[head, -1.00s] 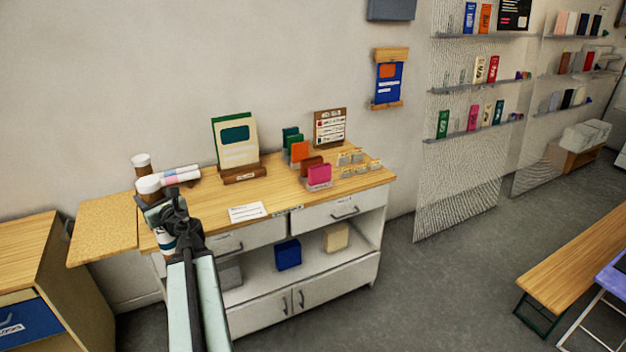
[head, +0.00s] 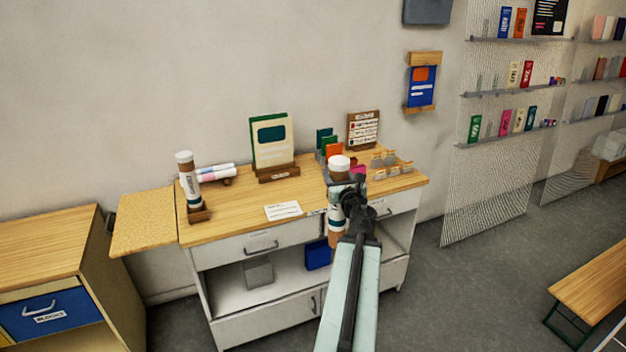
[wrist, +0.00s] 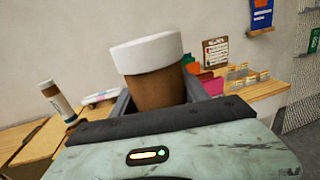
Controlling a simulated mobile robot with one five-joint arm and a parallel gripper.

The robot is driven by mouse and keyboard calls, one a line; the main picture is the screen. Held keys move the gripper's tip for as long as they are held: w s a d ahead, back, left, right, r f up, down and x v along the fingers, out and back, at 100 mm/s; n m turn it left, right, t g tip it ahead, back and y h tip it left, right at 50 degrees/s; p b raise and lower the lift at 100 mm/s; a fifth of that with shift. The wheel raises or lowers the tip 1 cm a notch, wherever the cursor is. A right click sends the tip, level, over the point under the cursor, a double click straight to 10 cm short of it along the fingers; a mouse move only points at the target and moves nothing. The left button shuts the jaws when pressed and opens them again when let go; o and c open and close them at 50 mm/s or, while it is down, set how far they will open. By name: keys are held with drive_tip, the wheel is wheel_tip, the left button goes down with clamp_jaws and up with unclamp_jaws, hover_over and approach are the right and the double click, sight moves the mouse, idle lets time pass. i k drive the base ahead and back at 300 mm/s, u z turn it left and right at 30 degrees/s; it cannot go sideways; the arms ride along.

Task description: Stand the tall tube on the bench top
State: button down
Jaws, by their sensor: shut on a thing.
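A tall brown tube (head: 339,163) with a white cap is in my gripper (head: 343,186). It is upright, in front of the bench's right half, and its lower end shows below the jaws. In the wrist view the tube's cap and brown upper part (wrist: 155,88) rise between the jaws (wrist: 160,108). The bench top (head: 235,215) is light wood. A similar capped tube (head: 189,180) stands in a small wooden holder (head: 199,214) at the bench's left end. Whether the held tube is over the top or in front of its edge is hard to tell.
Lying rolls (head: 215,173), a stand with a cream card (head: 272,145), a white paper (head: 284,210) and a coloured card rack (head: 327,140) are on the bench. A side leaf (head: 142,221) extends left. Bare wood shows between the standing tube and the paper.

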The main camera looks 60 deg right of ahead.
sight(237, 205)
drive_tip(key=u, duration=0.1)
drive_tip(key=i, duration=1.3)
